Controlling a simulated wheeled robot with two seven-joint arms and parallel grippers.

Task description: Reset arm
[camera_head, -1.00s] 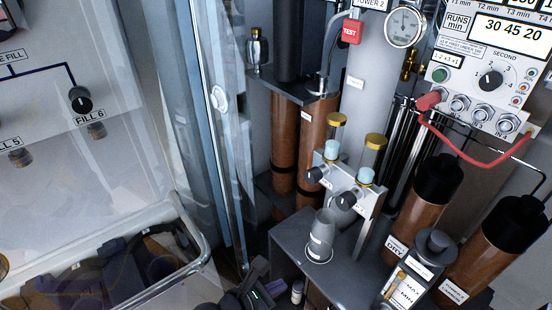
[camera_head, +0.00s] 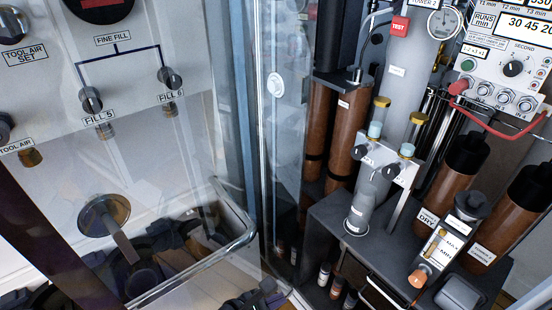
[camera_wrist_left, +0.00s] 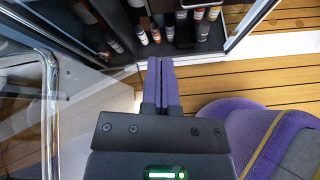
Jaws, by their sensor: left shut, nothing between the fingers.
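My left gripper shows in part at the bottom edge of the head view (camera_head: 267,287). In the left wrist view its two purple fingers (camera_wrist_left: 161,82) lie together, shut, with nothing between them. It is in free space in front of an open dark cabinet with small bottles (camera_wrist_left: 180,30). The fingertips look apart from the bottles. My right gripper is not in either view.
A clear door with a metal rail (camera_head: 235,238) stands left of the gripper. Behind it is a panel with fill knobs (camera_head: 90,98).

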